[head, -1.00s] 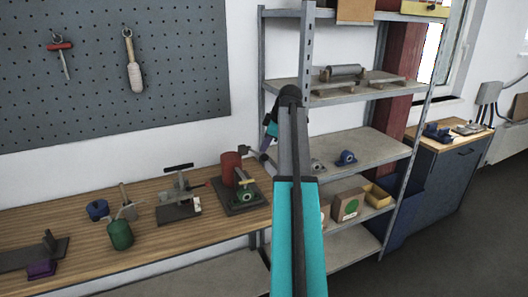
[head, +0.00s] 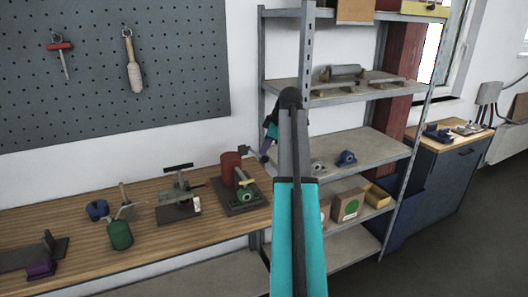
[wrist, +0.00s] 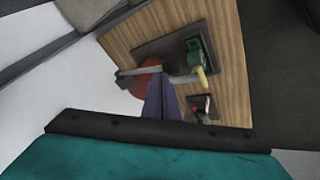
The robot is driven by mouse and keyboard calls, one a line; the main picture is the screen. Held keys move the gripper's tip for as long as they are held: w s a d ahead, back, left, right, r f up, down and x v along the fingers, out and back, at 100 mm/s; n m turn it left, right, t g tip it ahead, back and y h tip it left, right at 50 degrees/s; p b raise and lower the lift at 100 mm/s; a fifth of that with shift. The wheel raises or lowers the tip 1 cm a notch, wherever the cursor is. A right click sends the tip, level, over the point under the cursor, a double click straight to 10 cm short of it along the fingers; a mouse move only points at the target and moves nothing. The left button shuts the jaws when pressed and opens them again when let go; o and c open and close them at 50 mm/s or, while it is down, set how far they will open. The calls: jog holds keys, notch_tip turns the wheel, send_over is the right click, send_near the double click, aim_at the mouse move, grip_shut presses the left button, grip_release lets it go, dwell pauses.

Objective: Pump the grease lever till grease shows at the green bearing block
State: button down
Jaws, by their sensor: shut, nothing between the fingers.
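The grease pump shows as a red cylinder (head: 230,168) on a dark base plate (head: 233,208) at the bench's right end; it also shows in the wrist view (wrist: 145,83). The green bearing block (head: 246,195) shares the plate, and is in the wrist view too (wrist: 194,52). A yellow piece (wrist: 203,80) shows beside it; I cannot tell whether it is grease.
A clamp-like fixture (head: 178,207) stands left of the pump, with a green canister (head: 120,235) and a blue part (head: 97,209) further left. A metal shelf rack (head: 365,147) with blue blocks and boxes stands right of the bench. A pegboard (head: 100,90) hangs behind.

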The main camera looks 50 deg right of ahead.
aim_at(266, 157)
jog(key=shift+s+a+f+b, duration=0.1)
jog(key=shift+s+f+b, duration=0.1)
jog(key=shift+f, duration=0.4)
jog(key=shift+s+a+f+b, duration=0.15)
jog(key=shift+f+b, duration=0.1)
jog(key=shift+f, duration=0.4)
jog(key=shift+s+d+f+b, duration=0.1)
jog(key=shift+s+f+b, duration=0.1)
jog(key=shift+f, duration=0.4)
dwell(3.1)
jog(key=shift+r, duration=0.1)
dwell(0.4)
jog(key=shift+w+d+r+p, duration=0.1)
jog(key=shift+w+r+p, duration=0.35)
jog(key=shift+r, duration=0.65)
jog(key=shift+w+d+r+p, duration=0.2)
jog(key=shift+r+p, duration=0.4)
jog(key=shift+r, duration=0.5)
jog(key=shift+w+d+r+p, duration=0.1)
jog(key=shift+w+r+p, duration=0.35)
jog(key=shift+r, duration=0.65)
jog(key=shift+r, duration=0.1)
